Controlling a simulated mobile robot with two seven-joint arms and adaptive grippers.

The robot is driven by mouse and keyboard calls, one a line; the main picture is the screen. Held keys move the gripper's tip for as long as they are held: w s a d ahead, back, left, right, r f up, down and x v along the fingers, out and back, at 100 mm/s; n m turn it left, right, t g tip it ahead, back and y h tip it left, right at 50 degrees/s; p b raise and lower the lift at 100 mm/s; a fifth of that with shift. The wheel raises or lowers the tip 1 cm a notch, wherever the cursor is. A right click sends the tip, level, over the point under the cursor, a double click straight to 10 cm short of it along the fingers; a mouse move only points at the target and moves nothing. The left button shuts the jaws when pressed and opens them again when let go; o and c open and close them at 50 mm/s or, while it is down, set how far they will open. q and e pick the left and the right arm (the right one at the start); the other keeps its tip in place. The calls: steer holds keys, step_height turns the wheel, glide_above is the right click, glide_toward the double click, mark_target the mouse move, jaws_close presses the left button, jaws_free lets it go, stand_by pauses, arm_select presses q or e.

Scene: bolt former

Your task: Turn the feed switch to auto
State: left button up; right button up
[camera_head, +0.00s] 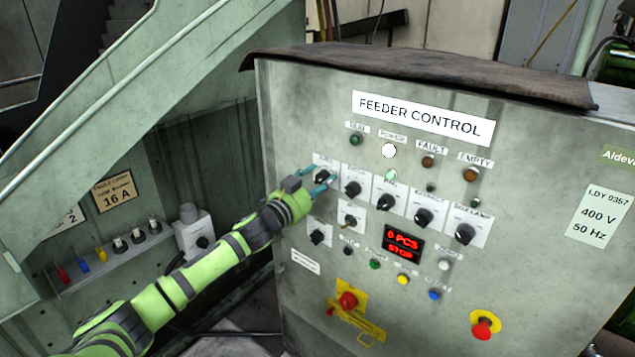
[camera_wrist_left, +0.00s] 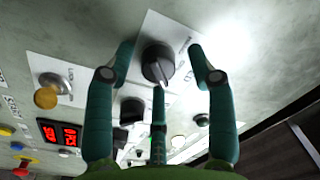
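The feeder control panel (camera_head: 300,110) carries a row of black rotary switches on white plates. My left gripper (camera_head: 320,179) is at the leftmost switch of the upper row (camera_head: 322,176). Its label is too small to read, so I cannot confirm that it is the feed switch. In the left wrist view, this black knob (camera_wrist_left: 157,64) sits between the spread teal fingertips of my left gripper (camera_wrist_left: 162,76). One finger is on each side and a third is below. The fingers appear apart from the knob. My right gripper is out of view.
More black knobs (camera_head: 386,201) lie to the right. A red display (camera_head: 403,244) reads "0 PCS STOP". A grey box (camera_head: 196,230) stands left of the cabinet.

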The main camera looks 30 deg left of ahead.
arm_select(q)
steer(key=shift+s+f, duration=0.1)
steer(key=shift+s, duration=0.05)
steer(key=shift+s, duration=0.25)
steer(key=s, duration=1.1)
steer(key=shift+s+a+f, duration=0.15)
steer(key=shift+a, duration=0.05)
